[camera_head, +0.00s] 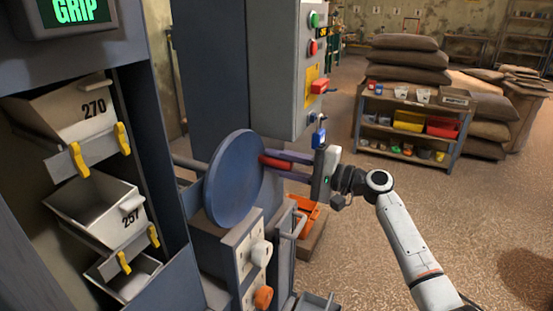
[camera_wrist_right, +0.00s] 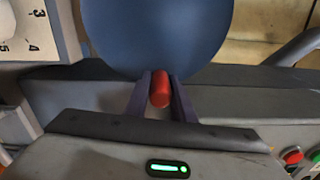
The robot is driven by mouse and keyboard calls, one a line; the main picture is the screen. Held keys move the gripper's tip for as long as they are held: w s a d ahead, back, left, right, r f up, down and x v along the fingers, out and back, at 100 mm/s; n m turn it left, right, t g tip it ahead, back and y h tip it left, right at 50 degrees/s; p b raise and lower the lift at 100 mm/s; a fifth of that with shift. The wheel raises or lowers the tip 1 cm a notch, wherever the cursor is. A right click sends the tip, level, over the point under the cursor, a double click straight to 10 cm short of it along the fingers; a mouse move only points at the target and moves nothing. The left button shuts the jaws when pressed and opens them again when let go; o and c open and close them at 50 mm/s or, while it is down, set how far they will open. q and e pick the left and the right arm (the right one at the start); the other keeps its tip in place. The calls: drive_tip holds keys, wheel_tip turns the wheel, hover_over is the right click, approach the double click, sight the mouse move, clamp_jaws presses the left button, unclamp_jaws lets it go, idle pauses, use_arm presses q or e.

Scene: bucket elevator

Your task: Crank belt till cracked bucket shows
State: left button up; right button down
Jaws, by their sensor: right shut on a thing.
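The belt's crank is a blue disc (camera_head: 234,178) with a red handle (camera_head: 275,163) on its right side. My right gripper (camera_head: 285,165) is shut on the red handle. The right wrist view shows the handle (camera_wrist_right: 160,89) between my two fingers (camera_wrist_right: 159,98), with the disc (camera_wrist_right: 158,35) beyond. Buckets hang in the elevator opening at the left: a grey bucket marked 270 (camera_head: 65,108) above, and one marked 257 (camera_head: 98,212) below. A third bucket (camera_head: 128,279) shows partly at the bottom. I see no clear crack on the visible faces. My left gripper is out of view.
A screen (camera_head: 75,10) above the opening reads GRIP. A grey control box (camera_head: 287,70) with green and red buttons stands behind the crank. Below the disc is a panel with knobs (camera_head: 255,262). A shelf cart (camera_head: 412,127) and stacked sacks stand at the back right. The floor at right is clear.

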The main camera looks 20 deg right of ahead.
drive_tip(key=shift+f, duration=0.7)
drive_tip(key=c, duration=1.5)
unclamp_jaws()
drive_tip(key=shift+r, duration=0.1)
drive_tip(key=b+v, duration=0.1)
drive_tip(key=v, duration=0.9)
drive_tip(key=shift+s+d, duration=0.1)
drive_tip(key=shift+s, duration=0.05)
